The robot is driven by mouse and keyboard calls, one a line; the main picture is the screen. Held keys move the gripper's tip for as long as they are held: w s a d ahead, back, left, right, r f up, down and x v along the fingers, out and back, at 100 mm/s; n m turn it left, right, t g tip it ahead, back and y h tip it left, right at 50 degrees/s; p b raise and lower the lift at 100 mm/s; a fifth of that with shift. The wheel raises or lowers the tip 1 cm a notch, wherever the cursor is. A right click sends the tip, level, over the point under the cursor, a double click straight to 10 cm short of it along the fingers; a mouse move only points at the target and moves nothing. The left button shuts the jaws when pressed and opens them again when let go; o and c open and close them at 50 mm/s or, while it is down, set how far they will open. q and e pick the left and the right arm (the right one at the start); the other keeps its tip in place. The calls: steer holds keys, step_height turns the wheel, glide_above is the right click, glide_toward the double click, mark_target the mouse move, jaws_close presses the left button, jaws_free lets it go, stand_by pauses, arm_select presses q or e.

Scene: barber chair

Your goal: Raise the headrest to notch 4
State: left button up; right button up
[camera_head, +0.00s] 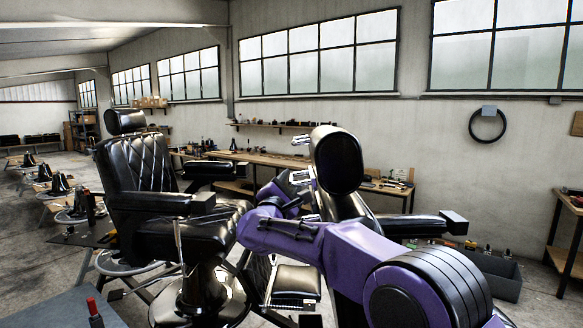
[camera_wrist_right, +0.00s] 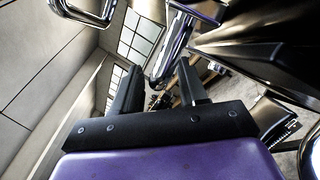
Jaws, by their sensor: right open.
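In the head view, the near chair's black, rounded headrest (camera_head: 338,162) stands above its backrest (camera_head: 348,206). Chrome fittings (camera_head: 301,140) show at its left side. My right arm crosses in front of the chair, and my right gripper (camera_head: 302,178) is beside the backrest's left edge, below the headrest. In the right wrist view, my right gripper (camera_wrist_right: 160,84) is open, with two dark fingers apart. A chrome bar (camera_wrist_right: 168,55) shows beyond and between the fingertips; I cannot tell whether they touch it. The notches cannot be made out. My left gripper is out of view.
Another black barber chair (camera_head: 145,185) with its own headrest (camera_head: 124,121) stands to the left. A workbench (camera_head: 265,158) runs along the back wall. A dark bin (camera_head: 490,272) sits on the floor at right. Dark panels and chrome tubes crowd the right wrist view.

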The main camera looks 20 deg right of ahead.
steer(key=shift+w+d+r, duration=0.35)
steer(key=shift+w, duration=0.1)
steer(key=shift+w+d+f+p, duration=0.1)
steer(key=shift+w+d+p, duration=0.1)
steer(key=shift+w+p, duration=0.1)
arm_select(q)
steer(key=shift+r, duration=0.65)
